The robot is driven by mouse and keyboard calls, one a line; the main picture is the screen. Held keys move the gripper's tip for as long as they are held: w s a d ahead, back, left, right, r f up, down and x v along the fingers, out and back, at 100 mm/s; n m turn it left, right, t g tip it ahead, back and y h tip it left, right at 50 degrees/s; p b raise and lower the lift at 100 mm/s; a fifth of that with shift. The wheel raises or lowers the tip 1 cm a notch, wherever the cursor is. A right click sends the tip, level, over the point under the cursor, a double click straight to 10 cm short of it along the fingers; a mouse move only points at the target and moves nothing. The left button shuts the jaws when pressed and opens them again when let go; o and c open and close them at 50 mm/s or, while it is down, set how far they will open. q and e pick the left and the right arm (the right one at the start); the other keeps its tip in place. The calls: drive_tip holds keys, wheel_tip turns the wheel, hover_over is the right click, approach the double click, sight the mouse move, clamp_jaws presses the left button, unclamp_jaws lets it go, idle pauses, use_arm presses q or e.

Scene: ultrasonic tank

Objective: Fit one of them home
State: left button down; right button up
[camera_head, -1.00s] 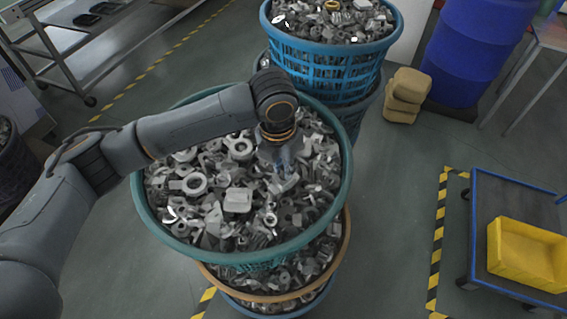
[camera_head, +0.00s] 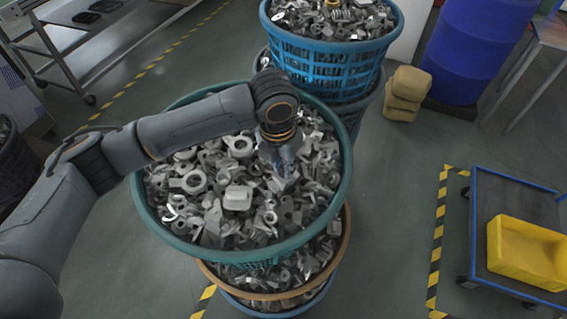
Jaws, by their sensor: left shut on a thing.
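A round teal basket (camera_head: 143,208) is heaped with grey metal parts (camera_head: 237,198), among them rings, brackets and blocks. My left arm reaches over it from the left, and my left gripper (camera_head: 284,178) points down into the heap, right of the middle. It is shut on a part there. The fingertips blend with the grey parts around them, so the held part's shape is hard to make out. My right gripper is not in view.
The teal basket stands on other full baskets. A blue basket (camera_head: 318,68) of parts is behind it. A yellow bin (camera_head: 528,282) sits on a blue-edged cart (camera_head: 500,180) at right. Tan sacks (camera_head: 407,88) and a blue drum (camera_head: 468,55) stand at back. Floor between is clear.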

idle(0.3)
use_arm(q)
drive_tip(key=shift+f+p, duration=0.15)
drive_tip(key=shift+p, duration=0.2)
idle(0.7)
drive_tip(key=c, duration=1.2)
unclamp_jaws()
drive_tip(key=shift+s, duration=0.1)
drive_tip(key=shift+r, duration=0.2)
drive_tip(key=r, duration=0.7)
drive_tip(key=s+r, duration=0.1)
drive_tip(key=r, duration=0.3)
drive_tip(key=shift+a+r, duration=0.3)
drive_tip(key=shift+a, duration=0.05)
